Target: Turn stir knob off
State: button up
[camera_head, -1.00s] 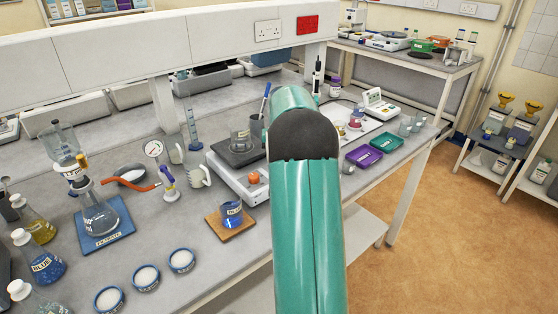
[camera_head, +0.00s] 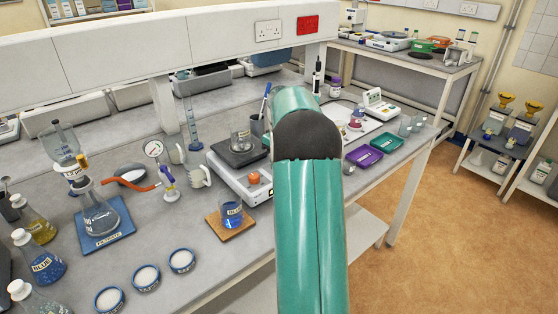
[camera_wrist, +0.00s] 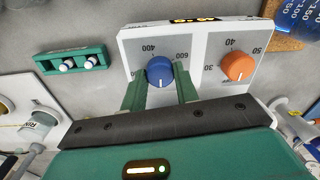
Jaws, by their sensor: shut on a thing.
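The stirrer unit (camera_head: 228,180) is a white box with a dark top plate, on the bench left of my arm in the head view. In the wrist view its panel (camera_wrist: 199,50) carries a blue knob (camera_wrist: 160,71) with a white pointer, on a dial marked 400 and 600, and an orange knob (camera_wrist: 237,66) on a dial marked 30, 40 and 50. My gripper (camera_wrist: 160,84) has its green fingers on both sides of the blue knob and is shut on it. The orange knob also shows in the head view (camera_head: 254,177). My arm hides the blue knob there.
A glass beaker (camera_head: 240,141) stands on the stirrer's top plate. A blue-filled beaker (camera_head: 231,214) stands on a brown board (camera_head: 245,226) in front. A green holder with two white-capped vials (camera_wrist: 74,61) lies beside the unit. Purple (camera_head: 363,156) and green trays are right of my arm.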

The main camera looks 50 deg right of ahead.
jog(key=shift+n, duration=0.3)
jog(key=o, duration=1)
jog(key=shift+r, duration=0.15)
jog(key=r, duration=1.3)
jog(key=shift+d+r, duration=0.25)
